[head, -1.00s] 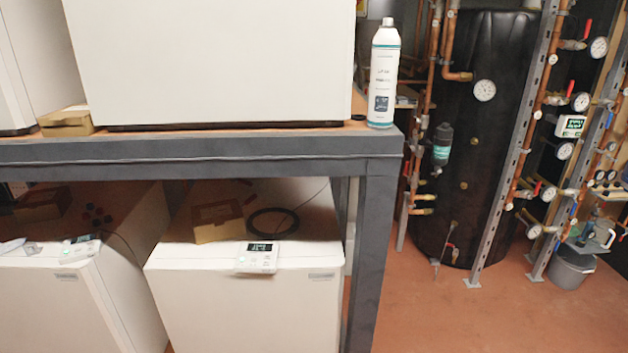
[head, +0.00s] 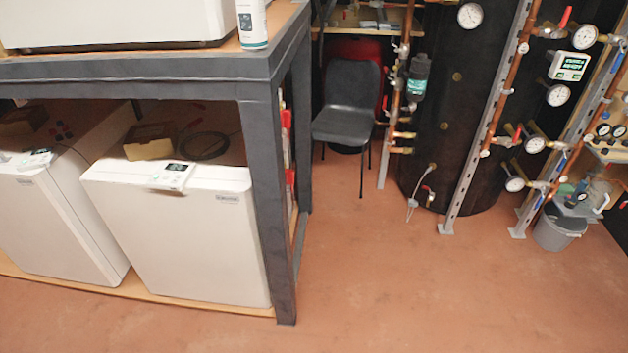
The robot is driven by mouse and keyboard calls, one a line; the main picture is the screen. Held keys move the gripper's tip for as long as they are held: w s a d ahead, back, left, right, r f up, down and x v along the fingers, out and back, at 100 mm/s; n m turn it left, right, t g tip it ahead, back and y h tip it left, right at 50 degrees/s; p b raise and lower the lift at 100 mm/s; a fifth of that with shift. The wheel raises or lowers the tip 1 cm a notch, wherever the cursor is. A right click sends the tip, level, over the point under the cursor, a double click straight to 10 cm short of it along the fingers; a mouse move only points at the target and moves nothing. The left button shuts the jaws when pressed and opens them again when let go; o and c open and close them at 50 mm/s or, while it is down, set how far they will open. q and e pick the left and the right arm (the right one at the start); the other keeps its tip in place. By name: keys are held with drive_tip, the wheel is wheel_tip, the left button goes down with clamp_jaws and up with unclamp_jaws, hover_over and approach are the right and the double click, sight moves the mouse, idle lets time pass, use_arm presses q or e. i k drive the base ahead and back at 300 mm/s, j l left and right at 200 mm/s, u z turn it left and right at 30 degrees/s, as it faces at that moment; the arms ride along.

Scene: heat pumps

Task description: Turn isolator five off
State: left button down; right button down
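I cannot make out an isolator marked five in the head view. Red-handled valves show on the copper pipework at the right, an upper one (head: 565,18) and a lower one (head: 517,134). Another small red-handled valve (head: 428,192) sits low at the front of the black tank (head: 455,120). Red parts (head: 288,178) show behind the rack's front post, too small and partly hidden to identify. Neither of my grippers is in view.
A dark metal rack (head: 262,70) holds white heat pump units, one (head: 185,235) on its lower level. A black chair (head: 348,105) stands behind the rack's right end. A grey bucket (head: 558,232) stands at the right. The reddish floor (head: 400,285) in front is clear.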

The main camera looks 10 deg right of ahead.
sight(289, 174)
drive_tip(key=l, duration=0.35)
drive_tip(key=l+u, duration=0.1)
drive_tip(key=u, duration=0.75)
drive_tip(key=i+l+u, duration=0.15)
drive_tip(key=l+u, duration=0.25)
drive_tip(key=l, duration=0.3)
drive_tip(key=i+l+u, duration=0.1)
drive_tip(key=l+u, duration=0.35)
drive_tip(key=l, duration=0.25)
drive_tip(key=l+u, duration=0.4)
drive_tip(key=l, duration=0.9)
drive_tip(key=k+l, duration=0.15)
drive_tip(key=l, duration=0.95)
drive_tip(key=k+l+u, duration=0.1)
drive_tip(key=l, duration=0.45)
